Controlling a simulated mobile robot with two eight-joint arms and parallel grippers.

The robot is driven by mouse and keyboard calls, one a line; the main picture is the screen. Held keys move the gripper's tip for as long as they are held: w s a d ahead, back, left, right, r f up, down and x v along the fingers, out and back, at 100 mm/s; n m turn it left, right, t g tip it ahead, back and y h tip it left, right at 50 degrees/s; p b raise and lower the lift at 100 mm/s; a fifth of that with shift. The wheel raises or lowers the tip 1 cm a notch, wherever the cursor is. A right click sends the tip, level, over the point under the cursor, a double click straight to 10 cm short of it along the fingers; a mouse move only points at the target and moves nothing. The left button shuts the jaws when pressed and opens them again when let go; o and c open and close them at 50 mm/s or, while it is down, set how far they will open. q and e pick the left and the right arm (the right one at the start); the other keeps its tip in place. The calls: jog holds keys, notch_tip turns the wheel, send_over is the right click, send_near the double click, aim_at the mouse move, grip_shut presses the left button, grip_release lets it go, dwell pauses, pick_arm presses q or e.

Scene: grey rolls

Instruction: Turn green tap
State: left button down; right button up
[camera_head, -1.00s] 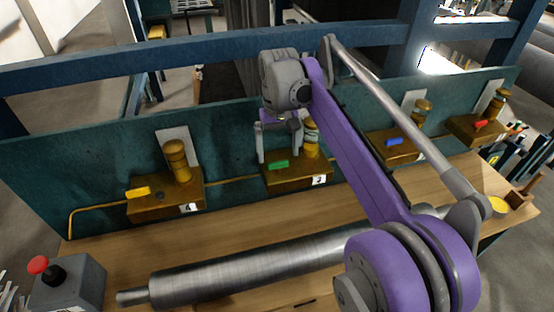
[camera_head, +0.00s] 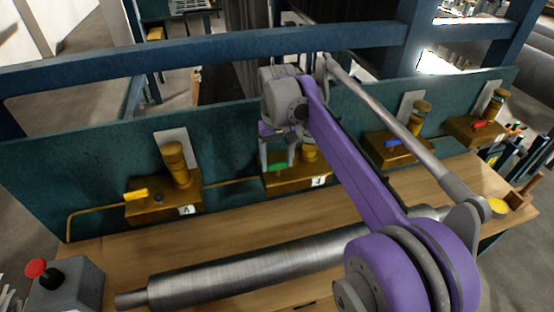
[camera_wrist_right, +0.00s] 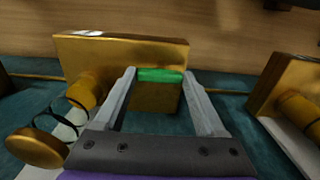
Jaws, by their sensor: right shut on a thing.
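The green tap (camera_head: 277,167) sits on the brass valve block (camera_head: 310,182) labelled 3, at the middle of the teal back panel. My right gripper (camera_head: 278,160) comes down over the tap from above. In the right wrist view the green tap (camera_wrist_right: 160,75) lies between the two fingertips of my right gripper (camera_wrist_right: 160,76), which are shut on its ends. The brass block (camera_wrist_right: 120,52) is behind it. My left gripper is not in view.
Similar blocks carry a yellow tap (camera_head: 135,195) to the left, and a blue tap (camera_head: 393,143) and red tap (camera_head: 478,126) to the right. A metal roll (camera_head: 250,268) lies along the wooden table. A red-button box (camera_head: 65,285) stands front left.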

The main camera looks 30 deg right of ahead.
jog(key=shift+c, duration=0.4)
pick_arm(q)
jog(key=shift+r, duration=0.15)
pick_arm(e)
jog(key=shift+n, duration=0.3)
jog(key=n, duration=0.3)
jog(key=shift+p, duration=0.3)
jog(key=n, duration=0.4)
jog(key=n+p, duration=0.1)
jog(key=n, duration=0.4)
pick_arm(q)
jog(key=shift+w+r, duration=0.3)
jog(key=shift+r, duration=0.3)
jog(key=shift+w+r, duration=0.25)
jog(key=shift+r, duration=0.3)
pick_arm(e)
jog(key=shift+n, duration=2.3)
